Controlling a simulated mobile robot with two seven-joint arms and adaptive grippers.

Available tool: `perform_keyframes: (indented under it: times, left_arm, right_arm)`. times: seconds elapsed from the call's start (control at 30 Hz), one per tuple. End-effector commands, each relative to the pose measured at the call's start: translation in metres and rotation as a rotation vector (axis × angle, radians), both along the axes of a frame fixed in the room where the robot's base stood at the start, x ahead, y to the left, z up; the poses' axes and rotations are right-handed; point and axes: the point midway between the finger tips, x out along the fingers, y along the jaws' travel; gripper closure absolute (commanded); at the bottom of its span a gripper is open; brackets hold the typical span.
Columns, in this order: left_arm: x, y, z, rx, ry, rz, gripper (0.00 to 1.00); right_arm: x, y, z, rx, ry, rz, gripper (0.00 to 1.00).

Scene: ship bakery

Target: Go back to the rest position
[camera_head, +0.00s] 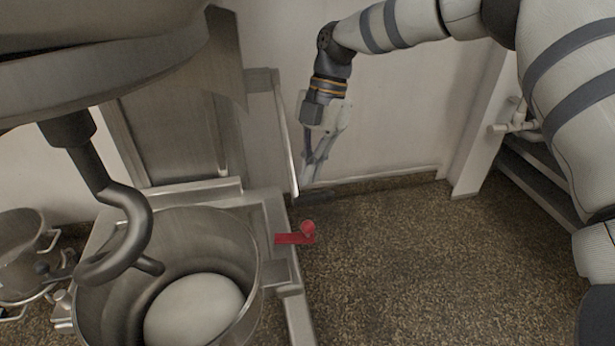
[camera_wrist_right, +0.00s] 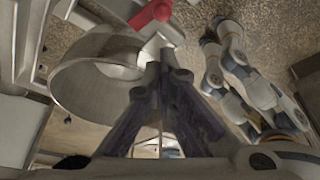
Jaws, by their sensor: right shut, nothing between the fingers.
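My right gripper (camera_head: 308,180) hangs from the arm that comes in at the top right, with its fingers pointing down. It is shut and empty, in the air to the right of the mixer frame and above the red lever. In the right wrist view its dark fingers (camera_wrist_right: 165,75) meet at the tips. My left gripper is in neither view for certain. An arm with grey and white links shows at the right of the right wrist view.
A large mixer bowl (camera_head: 251,256) holds a pale dough mass (camera_head: 195,310), with a hook (camera_head: 140,225) above it. The red lever (camera_head: 296,237) sticks out at the mixer's right side. It also shows in the wrist view (camera_wrist_right: 150,13). The speckled floor (camera_head: 400,260) is clear.

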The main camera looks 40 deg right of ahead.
Motion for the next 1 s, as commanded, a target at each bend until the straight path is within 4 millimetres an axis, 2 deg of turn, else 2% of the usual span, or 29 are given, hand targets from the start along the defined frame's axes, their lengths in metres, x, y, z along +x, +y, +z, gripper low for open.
perform_keyframes:
  times: [0.33,0.37,0.47,0.5,0.57,0.6,0.67,0.7,0.77,0.8,0.9,1.0]
  left_arm:
    - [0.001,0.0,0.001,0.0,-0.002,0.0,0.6]
    - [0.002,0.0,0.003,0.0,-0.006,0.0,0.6]
    - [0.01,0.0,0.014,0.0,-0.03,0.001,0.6]
    - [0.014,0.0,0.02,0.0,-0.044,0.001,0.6]
    - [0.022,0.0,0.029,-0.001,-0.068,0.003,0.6]
    - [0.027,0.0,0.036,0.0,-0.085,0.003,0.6]
    - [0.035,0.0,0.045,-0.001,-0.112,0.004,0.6]
    - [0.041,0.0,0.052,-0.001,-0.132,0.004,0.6]
    - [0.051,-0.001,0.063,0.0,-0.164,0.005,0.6]
    - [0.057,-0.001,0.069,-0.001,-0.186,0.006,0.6]
    - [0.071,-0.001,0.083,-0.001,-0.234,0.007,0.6]
    - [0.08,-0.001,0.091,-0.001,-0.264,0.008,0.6]
  right_arm:
    - [-0.001,0.004,-0.005,-0.002,0.007,-0.01,1.0]
    - [-0.004,0.009,-0.011,-0.006,0.019,-0.027,1.0]
    - [-0.025,0.046,-0.054,-0.027,0.099,-0.166,1.0]
    - [-0.042,0.066,-0.079,-0.04,0.147,-0.259,1.0]
    - [-0.079,0.094,-0.115,-0.068,0.229,-0.43,1.0]
    - [-0.108,0.109,-0.137,-0.094,0.282,-0.553,1.0]
    - [-0.159,0.125,-0.163,-0.145,0.36,-0.749,1.0]
    - [-0.196,0.132,-0.176,-0.187,0.406,-0.887,1.0]
    - [-0.252,0.134,-0.187,-0.26,0.456,-1.1,1.0]
    - [-0.288,0.131,-0.189,-0.312,0.476,-1.241,1.0]
    - [-0.361,0.113,-0.18,-0.427,0.472,-1.546,1.0]
    - [-0.405,0.094,-0.165,-0.497,0.431,-1.747,1.0]
